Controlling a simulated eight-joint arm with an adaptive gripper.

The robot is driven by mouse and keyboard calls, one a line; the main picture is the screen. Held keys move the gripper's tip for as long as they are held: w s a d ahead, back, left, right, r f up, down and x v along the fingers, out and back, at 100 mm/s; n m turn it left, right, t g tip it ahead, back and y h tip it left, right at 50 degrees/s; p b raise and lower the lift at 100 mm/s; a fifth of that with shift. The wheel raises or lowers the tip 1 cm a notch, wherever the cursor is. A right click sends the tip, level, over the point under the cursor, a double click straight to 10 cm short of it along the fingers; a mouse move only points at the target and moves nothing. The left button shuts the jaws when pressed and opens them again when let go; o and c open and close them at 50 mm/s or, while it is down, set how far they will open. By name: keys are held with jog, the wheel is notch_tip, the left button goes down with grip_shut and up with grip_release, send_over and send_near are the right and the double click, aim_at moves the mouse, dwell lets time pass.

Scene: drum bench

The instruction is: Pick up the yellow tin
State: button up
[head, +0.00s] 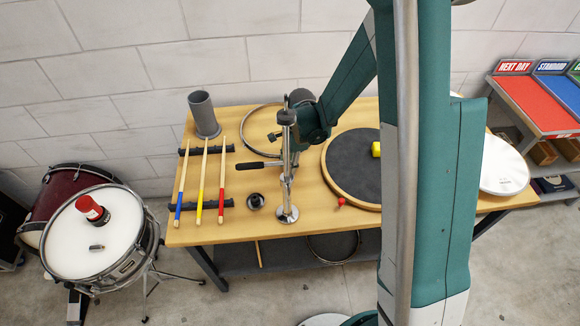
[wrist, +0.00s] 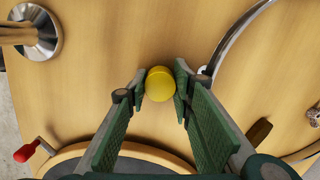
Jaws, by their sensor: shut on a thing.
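The yellow tin (wrist: 160,84) shows round and smooth in the wrist view, between my fingertips. My gripper (wrist: 160,88) is shut on it, with one green-padded finger at either side. Bare wood of the bench shows behind the tin; how high it is cannot be told exactly. In the head view my gripper (head: 288,134) is small and mostly hidden behind a chrome stand, over the back middle of the bench. A yellow piece (head: 376,149) shows on the dark round pad (head: 350,165), partly cut off by my arm; I cannot tell what it is.
The chrome stand (head: 287,212) with a black handle rises close to my gripper. A metal hoop (wrist: 228,45) lies beside the tin's line. Drumsticks (head: 201,185) on a rack and a grey cup (head: 203,113) are at left. Bare wood shows front left.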

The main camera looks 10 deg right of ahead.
jog(key=shift+r, duration=0.1)
jog(key=shift+r+p, duration=0.55)
jog(key=shift+r, duration=4.35)
